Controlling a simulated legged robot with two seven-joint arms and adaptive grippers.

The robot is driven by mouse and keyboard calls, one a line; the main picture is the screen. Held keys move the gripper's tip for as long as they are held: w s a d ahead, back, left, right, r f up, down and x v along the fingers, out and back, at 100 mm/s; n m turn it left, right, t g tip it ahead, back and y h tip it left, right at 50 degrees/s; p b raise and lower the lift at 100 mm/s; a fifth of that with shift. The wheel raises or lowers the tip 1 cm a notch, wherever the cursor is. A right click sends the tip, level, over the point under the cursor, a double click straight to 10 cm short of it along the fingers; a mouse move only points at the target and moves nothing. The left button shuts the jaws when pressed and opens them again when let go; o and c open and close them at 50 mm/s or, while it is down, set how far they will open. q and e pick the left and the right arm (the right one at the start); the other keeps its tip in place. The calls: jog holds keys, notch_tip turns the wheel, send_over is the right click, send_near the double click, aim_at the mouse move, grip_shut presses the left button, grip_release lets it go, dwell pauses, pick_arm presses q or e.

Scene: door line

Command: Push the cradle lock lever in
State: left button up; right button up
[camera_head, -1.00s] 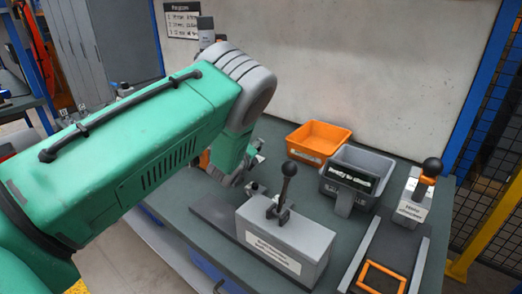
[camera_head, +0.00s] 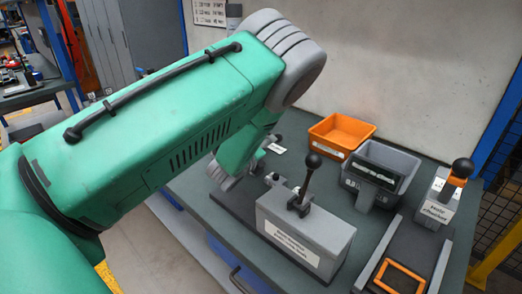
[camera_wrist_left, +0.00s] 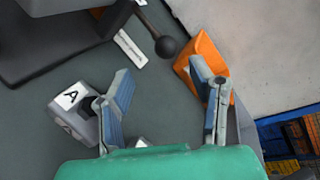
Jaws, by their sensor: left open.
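A black lever with a ball knob (camera_head: 309,178) stands up, slightly tilted, on a grey box (camera_head: 318,238) with a white label too small to read. A second lever with a black ball and orange part (camera_head: 459,173) stands on a labelled block at the right. I cannot read which is the cradle lock. In the left wrist view, a black ball-ended lever (camera_wrist_left: 148,26) shows ahead of my left gripper (camera_wrist_left: 161,72), its knob beyond the gap between the fingertips. The gripper is open, with nothing between its fingers. In the head view my green arm mostly hides it.
An orange bin (camera_head: 340,134) and a grey bin (camera_head: 382,172) stand at the back of the bench. A flat cradle with an orange frame (camera_head: 399,276) lies at the right front. A grey piece marked A (camera_wrist_left: 75,108) sits left of my fingers in the wrist view.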

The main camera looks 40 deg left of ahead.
pick_arm(q)
jog(key=shift+v, duration=1.7)
jog(key=shift+a+f, duration=0.1)
